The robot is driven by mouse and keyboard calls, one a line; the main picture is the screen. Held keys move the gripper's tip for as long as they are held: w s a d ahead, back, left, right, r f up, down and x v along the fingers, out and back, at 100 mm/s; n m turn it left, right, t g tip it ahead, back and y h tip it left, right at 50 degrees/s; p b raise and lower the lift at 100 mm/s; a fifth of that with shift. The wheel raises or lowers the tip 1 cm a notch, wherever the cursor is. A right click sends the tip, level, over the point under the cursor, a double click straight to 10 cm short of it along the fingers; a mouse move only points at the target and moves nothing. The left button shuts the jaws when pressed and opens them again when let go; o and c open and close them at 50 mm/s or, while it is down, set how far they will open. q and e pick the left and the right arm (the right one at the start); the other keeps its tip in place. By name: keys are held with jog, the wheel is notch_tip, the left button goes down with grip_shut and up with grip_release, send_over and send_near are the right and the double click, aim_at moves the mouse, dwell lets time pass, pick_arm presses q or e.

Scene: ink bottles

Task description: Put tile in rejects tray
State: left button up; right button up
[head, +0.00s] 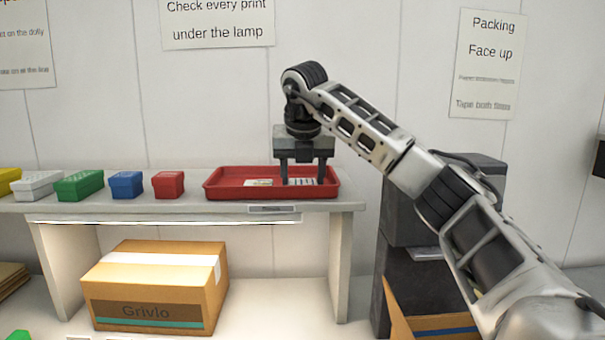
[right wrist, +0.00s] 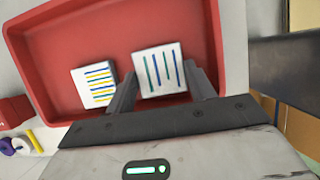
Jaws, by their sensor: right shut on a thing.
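A white tile with blue and green stripes (right wrist: 160,71) is between the fingers of my right gripper (right wrist: 163,90) in the right wrist view. The gripper is shut on it. In the head view the right gripper (head: 304,182) points down into the red tray (head: 222,189) on the shelf, at its right part. The tile is at or just above the tray floor; I cannot tell if it touches. A second tile with yellow and blue stripes (right wrist: 94,84) lies in the tray, left of the held one. The tray also fills most of the right wrist view (right wrist: 55,40). My left gripper is not in view.
Left of the tray on the shelf (head: 190,205) stand a red box (head: 168,185), a blue box (head: 126,185), a green box (head: 78,186) and a white box (head: 36,185). A cardboard carton (head: 150,290) sits below. Dark bins (head: 408,270) stand at the right.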

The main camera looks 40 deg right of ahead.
jog(key=shift+f, duration=0.15)
jog(key=o, duration=1)
jog(key=shift+o, duration=0.2)
jog(key=v, duration=1.2)
jog(key=shift+a, duration=0.1)
